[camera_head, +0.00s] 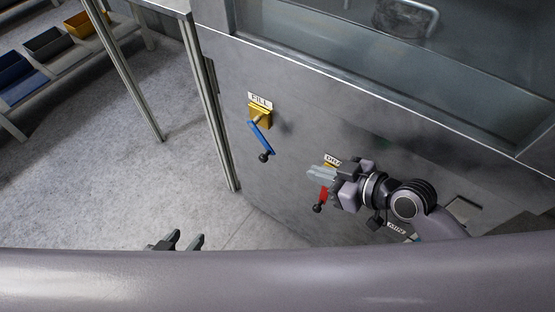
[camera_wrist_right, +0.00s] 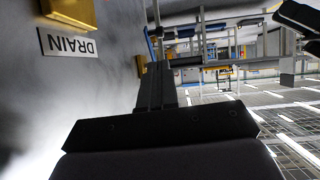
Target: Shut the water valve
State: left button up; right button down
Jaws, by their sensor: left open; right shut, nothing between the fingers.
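A valve with a yellow body (camera_head: 260,114) and a blue lever (camera_head: 262,139) sits on the grey panel below a FILL label (camera_head: 260,101). The lever slants down to the right and ends in a black knob. A second valve with a red lever (camera_head: 323,193) sits lower right, partly hidden by my right gripper (camera_head: 312,173). My right gripper is shut and empty, in front of that valve. The right wrist view shows its fingers (camera_wrist_right: 156,88) beside an upside-down DRAIN label (camera_wrist_right: 67,45). My left gripper (camera_head: 188,241) is open and empty at the lower left, apart from both valves.
A window (camera_head: 390,60) lies in the upper panel. Metal posts (camera_head: 205,100) stand at the panel's left edge. A rack with blue, black and yellow bins (camera_head: 48,42) stands at far left. The floor (camera_head: 100,160) between is clear.

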aim_at(267, 160)
jog(key=b+x, duration=0.2)
jog(key=x, duration=1.2)
jog(key=shift+r, duration=0.1)
jog(key=shift+b, duration=0.3)
